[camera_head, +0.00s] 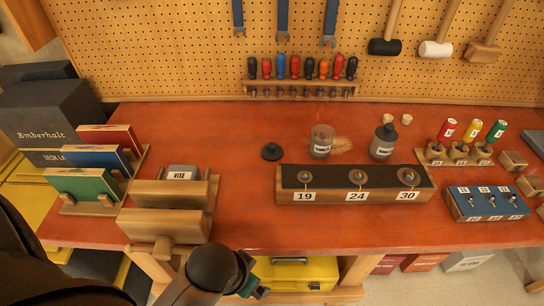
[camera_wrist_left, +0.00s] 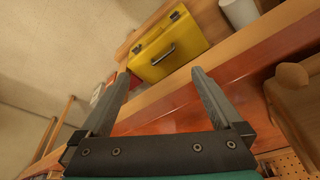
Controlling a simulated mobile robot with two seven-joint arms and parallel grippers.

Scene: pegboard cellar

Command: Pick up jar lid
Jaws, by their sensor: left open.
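The dark round jar lid (camera_head: 272,151) with a small knob lies on the red workbench (camera_head: 240,140), left of an open glass jar (camera_head: 321,141). A second jar (camera_head: 382,142) to the right has a dark lid on it. My left gripper (camera_wrist_left: 158,76) is open and empty in the left wrist view. In the head view, only a small part of it shows beyond the bench's front edge, well below the lid. The lid is not seen in the left wrist view. My right gripper is not in view.
A wooden block (camera_head: 288,197) labelled 19, 24 and 30 stands in front of the lid and jars. A wooden vise (camera_head: 165,227) is at front left. A yellow case (camera_head: 295,275) sits under the bench and shows in the left wrist view (camera_wrist_left: 168,48). Bench left of the lid is clear.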

